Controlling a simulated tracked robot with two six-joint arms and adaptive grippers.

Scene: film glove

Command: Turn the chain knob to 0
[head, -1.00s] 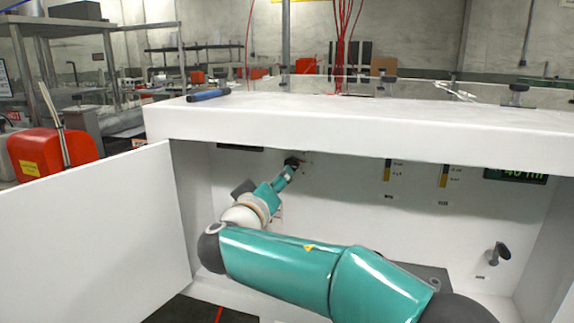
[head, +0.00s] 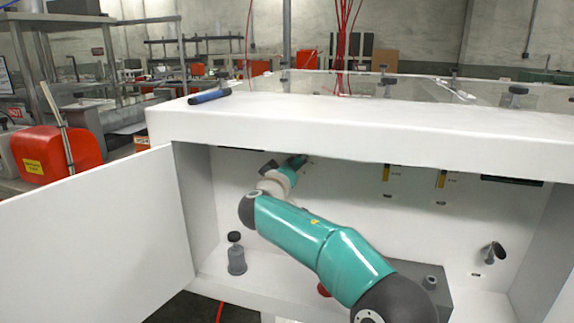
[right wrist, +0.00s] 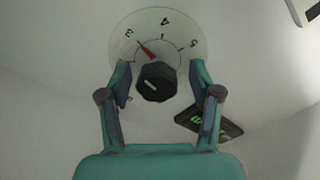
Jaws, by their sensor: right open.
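In the right wrist view a black round knob (right wrist: 157,82) sits on a pale round dial (right wrist: 190,30) with the figures 3, 4 and 5 visible. A red pointer (right wrist: 147,49) lies between 3 and 4, nearer 3. I see no label naming this knob, and the 0 mark is not visible. My right gripper (right wrist: 160,75) is open, with one finger on each side of the knob; contact is unclear. In the head view my right gripper (head: 297,160) is at the cabinet's back panel, partly hidden under the top edge. My left gripper is not in view.
The white cabinet (head: 350,125) overhangs the panel. Its open door (head: 100,230) stands at left. A grey cylinder with a black top (head: 236,257) stands inside. A metal spout-like part (head: 493,252) is at right. A small green-lit display (right wrist: 212,121) is near the knob.

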